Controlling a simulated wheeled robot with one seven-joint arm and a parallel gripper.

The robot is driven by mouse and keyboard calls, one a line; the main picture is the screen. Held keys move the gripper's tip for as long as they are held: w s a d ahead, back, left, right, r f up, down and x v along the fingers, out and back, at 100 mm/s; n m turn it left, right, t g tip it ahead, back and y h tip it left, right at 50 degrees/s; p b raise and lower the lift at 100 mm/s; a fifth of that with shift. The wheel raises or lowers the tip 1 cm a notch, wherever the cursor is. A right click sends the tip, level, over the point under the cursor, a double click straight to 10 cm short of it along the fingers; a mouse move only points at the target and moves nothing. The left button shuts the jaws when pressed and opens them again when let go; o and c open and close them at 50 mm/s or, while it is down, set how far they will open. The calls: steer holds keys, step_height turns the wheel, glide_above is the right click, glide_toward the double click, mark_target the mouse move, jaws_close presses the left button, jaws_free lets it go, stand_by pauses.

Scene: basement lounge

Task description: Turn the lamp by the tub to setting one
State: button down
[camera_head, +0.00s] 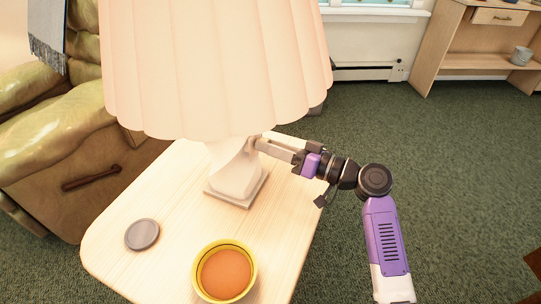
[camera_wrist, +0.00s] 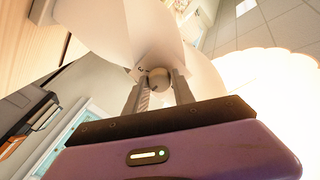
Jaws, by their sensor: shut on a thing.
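The lamp (camera_head: 235,170) has a white base on a square foot and a large pleated cream shade (camera_head: 215,65). It stands on the pale wooden table, behind a yellow tub (camera_head: 226,271) with an orange-brown inside. My gripper (camera_head: 256,143) reaches in from the right to the lamp's neck, just under the shade. In the wrist view, my gripper (camera_wrist: 158,80) has its fingers on either side of a small round knob (camera_wrist: 158,76) on the lamp and is shut on it. A small dark mark shows beside the knob; I cannot read its setting. The shade (camera_wrist: 270,110) looks very bright there.
A grey disc (camera_head: 142,234) lies on the left of the table (camera_head: 185,222). A green armchair (camera_head: 60,130) stands close at the left. A wooden shelf unit (camera_head: 470,62) is at the back right. The green carpet (camera_head: 460,160) is open on the right.

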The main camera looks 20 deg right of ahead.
steer(key=n+b, duration=0.7)
steer(key=b, duration=0.5)
steer(key=shift+f+y, duration=0.15)
steer(key=shift+y, duration=0.15)
steer(key=shift+n, duration=0.4)
steer(key=c, duration=1.1)
jaws_free()
steer(key=shift+o, duration=0.2)
steer(key=p+v, duration=0.2)
steer(key=v, duration=0.6)
